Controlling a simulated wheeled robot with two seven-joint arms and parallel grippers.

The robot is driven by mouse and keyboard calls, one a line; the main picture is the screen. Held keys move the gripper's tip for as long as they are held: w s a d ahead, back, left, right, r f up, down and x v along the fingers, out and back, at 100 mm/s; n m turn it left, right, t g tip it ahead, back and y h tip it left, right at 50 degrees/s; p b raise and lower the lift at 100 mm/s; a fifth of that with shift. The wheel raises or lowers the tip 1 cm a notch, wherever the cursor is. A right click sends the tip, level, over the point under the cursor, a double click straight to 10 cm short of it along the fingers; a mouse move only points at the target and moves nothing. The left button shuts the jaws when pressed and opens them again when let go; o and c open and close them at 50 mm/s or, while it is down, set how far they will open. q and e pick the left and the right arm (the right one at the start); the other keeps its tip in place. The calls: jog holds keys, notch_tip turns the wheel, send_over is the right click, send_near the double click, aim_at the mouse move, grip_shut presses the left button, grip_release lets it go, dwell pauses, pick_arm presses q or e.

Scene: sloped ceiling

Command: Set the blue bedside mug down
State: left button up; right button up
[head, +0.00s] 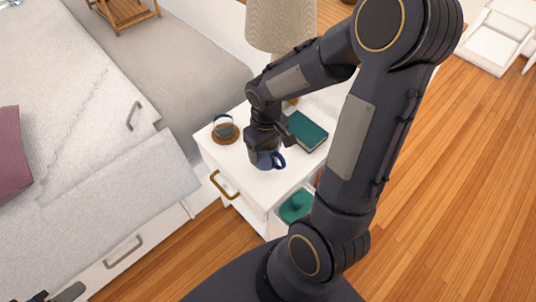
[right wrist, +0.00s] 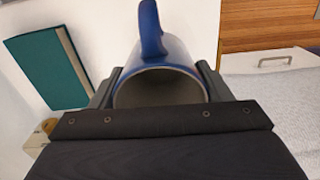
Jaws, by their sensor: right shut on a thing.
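The blue mug (head: 268,161) is over the front part of the white nightstand's top (head: 293,178). My right gripper (head: 265,148) is shut on it. In the right wrist view the mug (right wrist: 172,52) sits between the two fingers (right wrist: 165,88), with its open mouth towards the camera and its handle up in the picture. I cannot tell whether its base touches the nightstand. A dark part, seemingly of my left gripper (head: 66,293), shows at the lower left edge, too cut off to read its jaws.
A green book (head: 307,131) lies right of the mug, also seen in the right wrist view (right wrist: 48,66). A glass on a brown coaster (head: 224,130) stands to the left. A lamp (head: 281,25) stands behind. The bed (head: 95,110) is left. Bare nightstand top lies around the mug.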

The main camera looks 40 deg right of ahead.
jog(key=shift+d+f+b, duration=0.15)
jog(key=shift+f+b, duration=0.05)
jog(key=shift+f, duration=0.75)
jog(key=shift+d+f+b, duration=0.15)
jog(key=shift+f+b, duration=0.05)
jog(key=shift+f, duration=0.75)
jog(key=shift+f, duration=0.2)
jog(key=o, duration=1.2)
